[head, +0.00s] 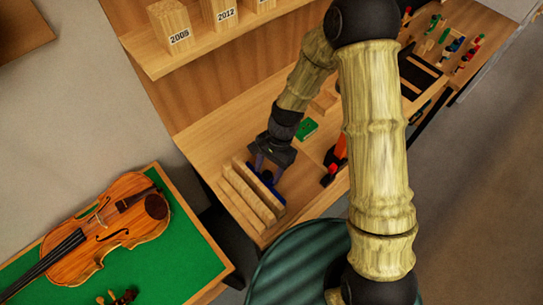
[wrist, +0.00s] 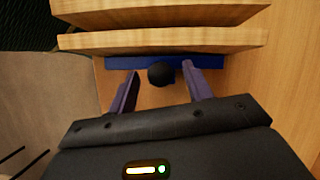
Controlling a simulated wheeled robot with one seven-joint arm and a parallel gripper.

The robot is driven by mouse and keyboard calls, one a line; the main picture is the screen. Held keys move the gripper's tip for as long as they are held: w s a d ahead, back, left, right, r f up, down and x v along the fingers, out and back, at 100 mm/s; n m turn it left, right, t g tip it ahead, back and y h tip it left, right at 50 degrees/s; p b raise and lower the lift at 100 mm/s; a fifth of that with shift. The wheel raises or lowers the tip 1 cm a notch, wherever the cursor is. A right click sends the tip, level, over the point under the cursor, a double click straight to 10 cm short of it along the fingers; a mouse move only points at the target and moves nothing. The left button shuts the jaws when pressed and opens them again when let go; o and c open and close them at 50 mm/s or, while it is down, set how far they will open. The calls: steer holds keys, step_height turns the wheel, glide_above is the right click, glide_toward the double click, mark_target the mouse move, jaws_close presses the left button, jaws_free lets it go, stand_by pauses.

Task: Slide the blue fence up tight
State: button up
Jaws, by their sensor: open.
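The blue fence (wrist: 218,62) is a low bar with a round black knob (wrist: 160,75) on its near side. It lies along the row of upright wooden slabs (wrist: 160,41) on the bench; whether it touches the nearest slab I cannot tell. In the head view the fence (head: 279,196) shows as a blue strip at the right of the slabs (head: 245,198), partly hidden by my gripper (head: 266,171). In the wrist view my gripper (wrist: 160,69) is open, its two purple fingers on either side of the knob, tips close to the fence.
A green block (head: 306,129) and an orange-red item (head: 339,154) are on the bench (head: 205,135) to the right. A violin (head: 110,228) lies on a green mat (head: 165,268) at the left. A shelf (head: 160,62) with numbered wood blocks is above.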

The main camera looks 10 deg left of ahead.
steer(key=b+v, duration=0.2)
steer(key=v, duration=1.5)
steer(key=shift+r, duration=0.15)
steer(key=shift+d, duration=0.1)
steer(key=s+d+n+t+h, duration=0.1)
steer(key=s+d+n+t, duration=0.2)
steer(key=d, duration=0.6)
steer(key=s+d+n+t+h, duration=0.1)
steer(key=s+d+n+t, duration=0.1)
steer(key=d, duration=0.8)
steer(key=shift+s+n+t, duration=0.4)
steer(key=shift+s+t, duration=0.4)
stand_by(1.3)
